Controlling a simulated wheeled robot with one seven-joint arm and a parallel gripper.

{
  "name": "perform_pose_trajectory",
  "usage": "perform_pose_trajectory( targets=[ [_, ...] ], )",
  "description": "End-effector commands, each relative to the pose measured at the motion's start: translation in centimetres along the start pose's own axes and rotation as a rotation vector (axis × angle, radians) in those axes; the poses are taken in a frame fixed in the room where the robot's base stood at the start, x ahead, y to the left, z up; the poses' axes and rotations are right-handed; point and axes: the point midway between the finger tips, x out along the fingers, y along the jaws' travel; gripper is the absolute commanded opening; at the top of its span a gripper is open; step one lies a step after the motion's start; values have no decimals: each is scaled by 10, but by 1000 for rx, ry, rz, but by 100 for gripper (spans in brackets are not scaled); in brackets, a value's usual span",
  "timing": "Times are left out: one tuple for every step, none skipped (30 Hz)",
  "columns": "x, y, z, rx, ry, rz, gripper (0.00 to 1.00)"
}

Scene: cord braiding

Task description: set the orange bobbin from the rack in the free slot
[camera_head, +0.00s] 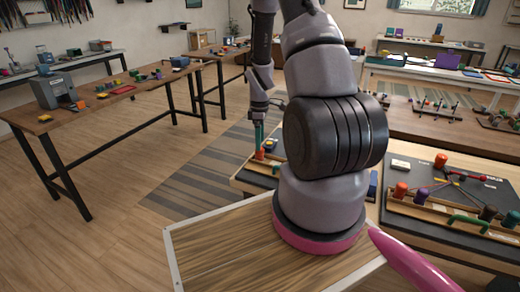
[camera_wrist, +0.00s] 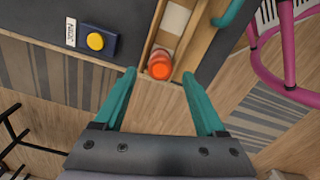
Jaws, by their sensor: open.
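The orange bobbin (camera_wrist: 160,66) stands in the end of a wooden rack (camera_wrist: 198,40) in the wrist view, seen from above. In the head view the orange bobbin (camera_head: 260,154) is small, below my gripper. My gripper (camera_wrist: 159,74) is open, with its teal fingers on either side of the bobbin in the picture; no contact shows. Which slot is free cannot be told; my arm covers much of the station.
A blue box with a yellow button (camera_wrist: 95,41) sits beside the rack. A green handle (camera_wrist: 229,13) is on the rack's other side. At right, another wooden rack (camera_head: 440,218) holds several bobbins, with a braiding board behind it. A pink frame (camera_wrist: 272,55) stands at right.

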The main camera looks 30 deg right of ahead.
Motion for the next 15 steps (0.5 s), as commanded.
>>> perform_pose_trajectory(
  targets=[
    [-14, 1, 0, 0, 2, 5, 73],
    [-21, 1, 0, -1, 2, 5, 73],
    [-29, 1, 0, 0, 2, 5, 73],
    [-35, 1, -1, 0, 2, 4, 73],
    [-41, 1, 0, -1, 2, 4, 73],
    [-48, 0, 0, -1, 2, 3, 73],
    [-53, 0, 0, 0, 2, 3, 73],
    [-57, 0, 0, 0, 2, 3, 73],
    [-62, 0, 0, -1, 1, 2, 73],
    [-66, 0, 0, -1, 1, 2, 73],
    [-68, 0, 0, -1, 0, 1, 73],
    [-72, 0, 0, 0, 0, 1, 73],
    [-73, 0, 0, 0, 0, 1, 73],
    [-74, 0, 0, 0, 0, 1, 73],
    [-76, 0, 0, 0, 0, 0, 73]
  ],
)
